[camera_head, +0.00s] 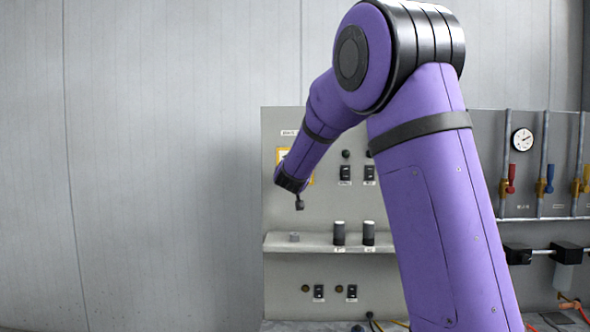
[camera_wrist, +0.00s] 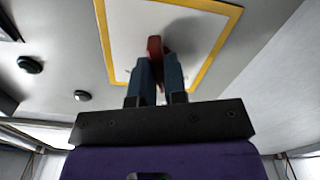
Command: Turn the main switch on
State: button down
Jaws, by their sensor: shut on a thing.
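The main switch is a red handle (camera_wrist: 155,47) on a white plate with a yellow border (camera_wrist: 118,68), seen in the wrist view. My gripper (camera_wrist: 158,62) is shut on the red handle, with one dark finger on each side of it. In the head view my purple arm reaches to the grey panel (camera_head: 325,215). Part of the yellow-bordered plate (camera_head: 282,154) shows behind my wrist there. My arm hides the handle and fingertips in that view, and the handle's exact angle is hard to tell.
Below the plate a shelf (camera_head: 318,243) juts out with two dark cylinders (camera_head: 339,233) on it. Black switches (camera_head: 345,174) sit to the right of the plate. Valves with red and blue handles (camera_head: 510,180) and a gauge (camera_head: 522,139) are further right. The wall at left is bare.

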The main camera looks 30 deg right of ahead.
jog(key=m, duration=1.2)
jog(key=shift+m, duration=0.4)
dwell(0.3)
jog(key=c, duration=1.2)
grip_release()
jog(key=shift+o, duration=0.2)
jog(key=shift+a, duration=0.1)
jog(key=v, duration=1)
jog(key=shift+s+a, duration=0.2)
jog(key=shift+s, duration=0.1)
jog(key=shift+a, duration=0.1)
